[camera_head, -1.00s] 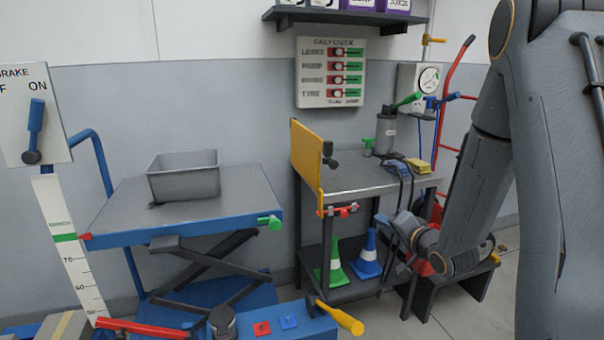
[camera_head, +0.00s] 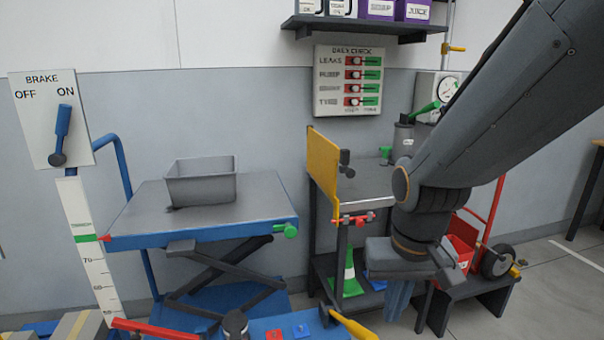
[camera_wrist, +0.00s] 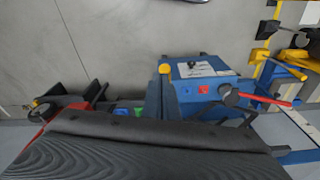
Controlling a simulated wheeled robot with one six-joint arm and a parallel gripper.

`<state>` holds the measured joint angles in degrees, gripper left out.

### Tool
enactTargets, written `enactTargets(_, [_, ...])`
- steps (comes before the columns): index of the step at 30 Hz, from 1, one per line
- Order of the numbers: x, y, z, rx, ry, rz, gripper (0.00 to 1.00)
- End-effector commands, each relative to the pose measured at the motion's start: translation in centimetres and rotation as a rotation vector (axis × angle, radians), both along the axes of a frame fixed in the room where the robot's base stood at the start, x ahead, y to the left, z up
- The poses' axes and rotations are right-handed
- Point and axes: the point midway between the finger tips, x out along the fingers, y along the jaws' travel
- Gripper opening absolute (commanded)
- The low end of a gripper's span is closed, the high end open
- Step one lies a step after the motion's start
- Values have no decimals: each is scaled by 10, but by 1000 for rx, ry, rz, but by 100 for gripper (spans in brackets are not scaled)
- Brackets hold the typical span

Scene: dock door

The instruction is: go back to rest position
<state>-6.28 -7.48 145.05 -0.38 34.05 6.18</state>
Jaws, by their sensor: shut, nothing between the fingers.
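My arm reaches in from the upper right in the head view and bends at a thick dark joint. My gripper (camera_head: 398,300) hangs below it, pointing down in front of the dark workbench (camera_head: 370,184). Its blue-grey fingers look together, with nothing seen between them. The arm covers the right part of the bench top and part of the gauge box. In the wrist view a large dark ribbed surface, apparently part of my own gripper or arm, fills the lower left.
A blue lift table (camera_head: 130,225) carries a grey bin (camera_head: 200,188). A yellow panel (camera_head: 323,168) stands at the bench's left edge. A green cone (camera_head: 347,280) sits on the lower shelf. A red hand truck (camera_head: 490,225) stands right. Floor at far right is mostly clear.

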Motion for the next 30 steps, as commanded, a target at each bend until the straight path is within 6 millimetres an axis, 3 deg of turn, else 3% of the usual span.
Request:
enactTargets(7, [-62,20,16,26,146,122,0])
enactTargets(30, [-64,-28,76,-4,148,-3,0])
